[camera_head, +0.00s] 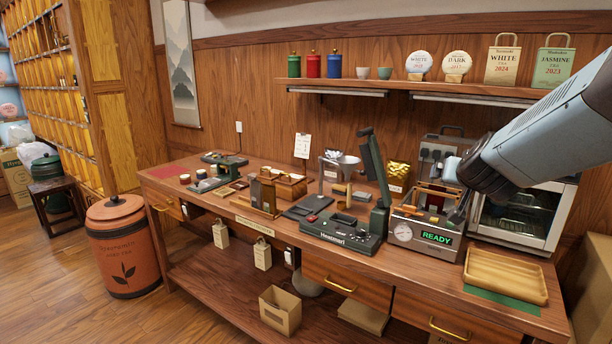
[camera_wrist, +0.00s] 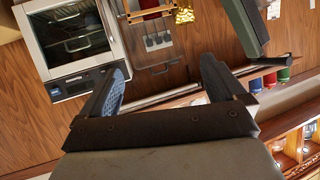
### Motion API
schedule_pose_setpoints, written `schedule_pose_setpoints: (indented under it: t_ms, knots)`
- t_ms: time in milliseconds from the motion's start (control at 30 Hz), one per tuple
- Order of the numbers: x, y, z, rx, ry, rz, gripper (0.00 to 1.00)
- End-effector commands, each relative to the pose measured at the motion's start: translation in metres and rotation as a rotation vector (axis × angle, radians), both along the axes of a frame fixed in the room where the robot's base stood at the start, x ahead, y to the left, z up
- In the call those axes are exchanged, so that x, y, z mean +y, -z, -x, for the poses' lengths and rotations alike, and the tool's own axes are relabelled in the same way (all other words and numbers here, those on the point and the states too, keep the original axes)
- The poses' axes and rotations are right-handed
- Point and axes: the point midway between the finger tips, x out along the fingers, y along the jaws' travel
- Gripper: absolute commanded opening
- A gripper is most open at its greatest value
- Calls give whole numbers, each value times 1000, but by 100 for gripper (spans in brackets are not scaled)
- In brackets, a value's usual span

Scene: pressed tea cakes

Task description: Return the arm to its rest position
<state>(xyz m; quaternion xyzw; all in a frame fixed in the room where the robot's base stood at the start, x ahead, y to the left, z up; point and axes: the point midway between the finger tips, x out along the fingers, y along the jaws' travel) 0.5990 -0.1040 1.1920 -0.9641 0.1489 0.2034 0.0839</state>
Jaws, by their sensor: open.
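My arm reaches in from the right edge of the head view, above the right part of the workbench (camera_head: 420,270). My gripper (camera_head: 453,192) is at its end, in front of the toaster-like oven (camera_head: 525,215) and above the machine with the READY display (camera_head: 435,238). In the wrist view my gripper (camera_wrist: 163,68) shows two dark fingers, one with a blue pad, spread wide apart with nothing between them. The oven's glass door (camera_wrist: 75,40) shows tilted at the upper left there.
A wooden tray (camera_head: 505,275) lies on a green mat at the bench's right end. A dark green press (camera_head: 375,190) stands upright left of my gripper. The wall shelf (camera_head: 400,92) holds canisters, cups and tea packages. A clay barrel (camera_head: 122,250) stands at left.

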Motion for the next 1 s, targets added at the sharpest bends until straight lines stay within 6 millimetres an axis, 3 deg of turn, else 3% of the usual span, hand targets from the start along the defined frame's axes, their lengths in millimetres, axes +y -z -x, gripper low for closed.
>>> schedule_pose_setpoints:
  t_ms: [167, 300, 433, 600, 700, 833, 1000]
  knots:
    - [44, -4, 24, 80, -150, -45, 97]
    - [80, -2, 62, 204, -276, -69, 97]
    - [101, 3, 106, 342, -350, -68, 97]
    - [108, 11, 162, 516, -376, -43, 97]
    - [106, 14, 186, 591, -367, -25, 97]
    - [105, 16, 204, 643, -354, -11, 97]
    - [104, 17, 208, 660, -348, -8, 97]
